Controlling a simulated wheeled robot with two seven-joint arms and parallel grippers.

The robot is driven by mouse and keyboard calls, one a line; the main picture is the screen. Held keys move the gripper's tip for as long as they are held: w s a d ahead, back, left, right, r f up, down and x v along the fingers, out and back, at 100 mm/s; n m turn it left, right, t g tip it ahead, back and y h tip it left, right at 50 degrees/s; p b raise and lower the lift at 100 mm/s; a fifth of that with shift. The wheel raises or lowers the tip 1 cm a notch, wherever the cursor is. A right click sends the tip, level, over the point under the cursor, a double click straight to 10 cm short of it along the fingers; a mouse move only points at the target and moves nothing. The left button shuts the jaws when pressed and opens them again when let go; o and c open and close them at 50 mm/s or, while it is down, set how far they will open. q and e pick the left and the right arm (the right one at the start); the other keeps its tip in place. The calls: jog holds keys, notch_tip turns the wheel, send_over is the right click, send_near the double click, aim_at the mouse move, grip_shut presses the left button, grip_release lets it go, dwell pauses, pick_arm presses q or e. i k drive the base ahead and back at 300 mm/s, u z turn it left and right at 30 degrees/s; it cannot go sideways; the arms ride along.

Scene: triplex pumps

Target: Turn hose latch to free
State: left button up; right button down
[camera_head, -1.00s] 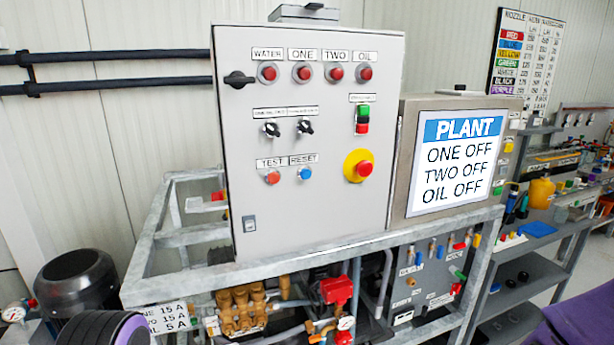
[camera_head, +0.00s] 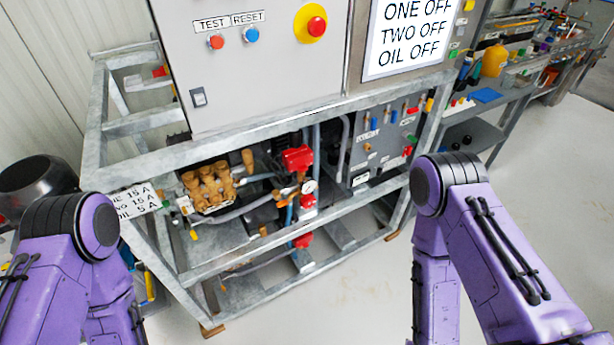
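I cannot make out a hose latch for certain. A grey valve panel (camera_head: 362,152) with several small coloured handles sits at the right of the metal frame. Left of it are a red pump part (camera_head: 297,157) and a brass pump head (camera_head: 207,186) under the frame's top rail. My two purple arms show at the lower left and lower right, both in front of the frame. Neither gripper is in view, so I cannot see whether they are open or shut.
The galvanised frame (camera_head: 262,129) carries the grey control cabinet (camera_head: 258,82) and the plant status sign (camera_head: 408,36). A shelf bench with a yellow bottle (camera_head: 494,60) is at the right. The floor (camera_head: 355,300) in front is clear.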

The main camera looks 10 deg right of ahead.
aim_at(408, 150)
jog(key=k, duration=1.15)
jog(key=z, duration=0.85)
jog(key=i, duration=1.15)
jog(key=u, duration=0.5)
jog(key=i, duration=0.55)
jog(key=u, duration=0.5)
